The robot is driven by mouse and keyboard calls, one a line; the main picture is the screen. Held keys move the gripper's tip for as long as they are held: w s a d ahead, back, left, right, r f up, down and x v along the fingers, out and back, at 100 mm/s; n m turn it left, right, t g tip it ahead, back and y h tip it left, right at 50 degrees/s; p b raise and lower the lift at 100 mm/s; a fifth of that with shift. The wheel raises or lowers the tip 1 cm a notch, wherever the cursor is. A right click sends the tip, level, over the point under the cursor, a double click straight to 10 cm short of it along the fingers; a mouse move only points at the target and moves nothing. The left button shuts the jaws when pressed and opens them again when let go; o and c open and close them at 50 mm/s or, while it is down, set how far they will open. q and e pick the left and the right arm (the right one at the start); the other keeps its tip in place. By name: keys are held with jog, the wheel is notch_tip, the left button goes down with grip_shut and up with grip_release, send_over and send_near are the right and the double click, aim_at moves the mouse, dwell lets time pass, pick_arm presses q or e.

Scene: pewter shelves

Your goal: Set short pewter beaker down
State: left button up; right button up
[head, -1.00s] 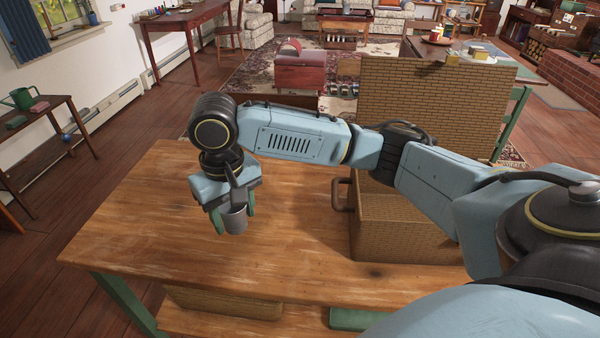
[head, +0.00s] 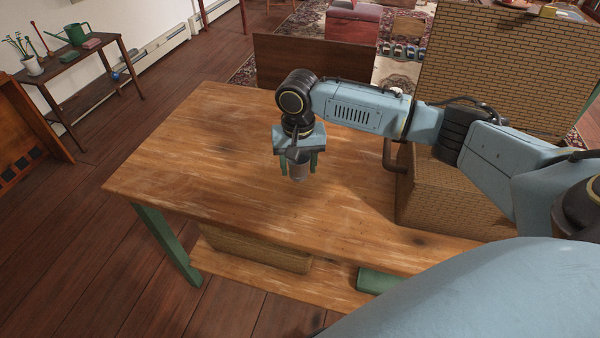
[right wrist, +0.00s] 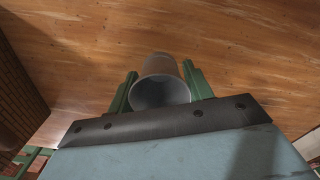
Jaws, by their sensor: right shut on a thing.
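The short pewter beaker (head: 298,168) is a small grey metal cup, held upright between the green fingers of my right gripper (head: 298,163). In the right wrist view the beaker (right wrist: 161,82) shows its open mouth towards the camera, with a green finger of the right gripper (right wrist: 160,88) on each side. The gripper is shut on it over the wooden table (head: 220,150). I cannot tell for sure whether the beaker's base touches the tabletop. My left gripper is not in view.
The tabletop left of the beaker is bare. A lower shelf under the table holds another wicker box (head: 255,248).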

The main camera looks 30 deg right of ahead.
aim_at(299, 173)
notch_tip(299, 173, down, 2)
jog(key=shift+f+b, duration=0.2)
jog(key=shift+b, duration=0.15)
jog(key=shift+f, duration=0.35)
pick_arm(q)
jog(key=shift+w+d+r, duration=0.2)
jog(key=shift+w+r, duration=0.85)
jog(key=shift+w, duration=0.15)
pick_arm(e)
jog(key=shift+f, duration=0.1)
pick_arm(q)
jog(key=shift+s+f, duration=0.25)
pick_arm(e)
jog(key=o, duration=1)
jog(key=shift+o, duration=0.2)
